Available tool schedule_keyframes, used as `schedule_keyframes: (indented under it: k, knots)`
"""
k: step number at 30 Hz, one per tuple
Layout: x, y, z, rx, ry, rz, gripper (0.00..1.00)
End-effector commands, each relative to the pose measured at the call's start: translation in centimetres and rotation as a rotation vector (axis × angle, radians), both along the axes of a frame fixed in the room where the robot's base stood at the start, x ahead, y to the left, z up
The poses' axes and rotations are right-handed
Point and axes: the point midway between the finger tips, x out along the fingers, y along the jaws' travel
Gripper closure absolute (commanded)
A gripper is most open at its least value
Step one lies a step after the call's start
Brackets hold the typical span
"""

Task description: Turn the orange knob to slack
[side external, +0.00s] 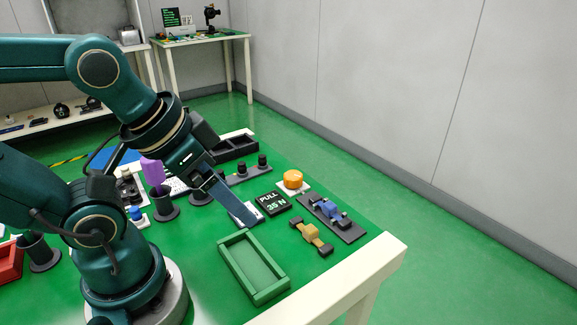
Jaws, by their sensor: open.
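The orange knob (293,179) is a round orange cap on a small white base, towards the right rear of the green table. A black display (272,203) reading "PULL 35 N" lies just in front of it. My gripper (246,217) reaches down from the left, its tip low over the table, left of the display and apart from the knob. The gripper is open. One finger shows clearly; the other is largely hidden behind it, and a small white item lies by the tip.
A green tray (223,246) is in front of my gripper. A yellow-brown part (312,237) and a blue part on a dark plate (347,227) sit to the right. Black knobs on a grey strip (249,174) and a dark bin (236,151) stand behind. The table's right edge is near.

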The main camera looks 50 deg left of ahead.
Motion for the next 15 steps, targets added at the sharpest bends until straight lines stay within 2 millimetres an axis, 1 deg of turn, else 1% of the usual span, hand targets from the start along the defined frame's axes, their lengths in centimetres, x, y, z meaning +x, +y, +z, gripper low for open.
schedule_keyframes:
  k: [5,8,11,15]
  knots:
    - [0.1,0.0,0.1,0.018,-0.004,-0.035,0.14]
    - [0.8,-0.3,0.9,0.042,-0.043,-0.108,0.14]
    - [2.6,-0.9,2.5,0.070,-0.089,-0.204,0.14]
    - [5.9,-0.8,4.0,0.103,-0.114,-0.292,0.14]
